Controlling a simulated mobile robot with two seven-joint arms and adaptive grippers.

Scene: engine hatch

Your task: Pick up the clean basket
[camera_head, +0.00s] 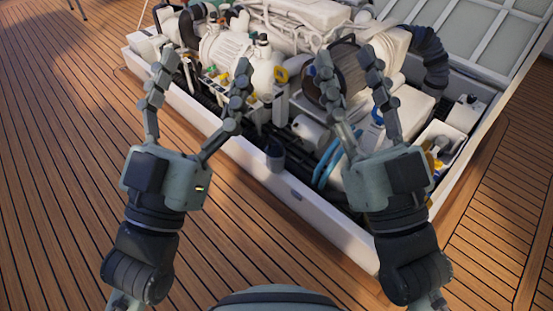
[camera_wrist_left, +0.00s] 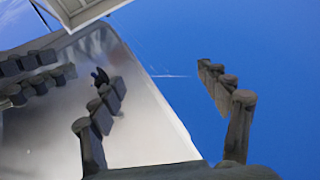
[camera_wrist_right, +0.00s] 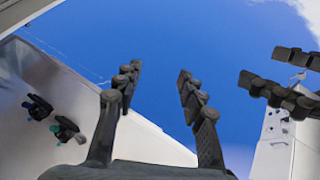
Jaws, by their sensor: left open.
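No thing in view can be surely told as the clean basket. A small dark grey cup-like thing (camera_head: 275,155) sits at the near white wall of the engine hatch, between my two grippers in the head view. My left gripper (camera_head: 203,72) is open and empty, raised over the near left part of the hatch. Its spread fingers also show in the left wrist view (camera_wrist_left: 162,78). My right gripper (camera_head: 347,65) is open and empty, in front of the engine in the head view. Its fingers stand apart in the right wrist view (camera_wrist_right: 158,78).
A white engine (camera_head: 305,18) with pipes and hoses fills the hatch. The hatch has a raised white rim (camera_head: 330,228). Blue hoses (camera_head: 328,165) lie near the right gripper. An open hatch lid (camera_head: 475,45) stands at the back right. The wooden deck (camera_head: 60,150) is clear at left.

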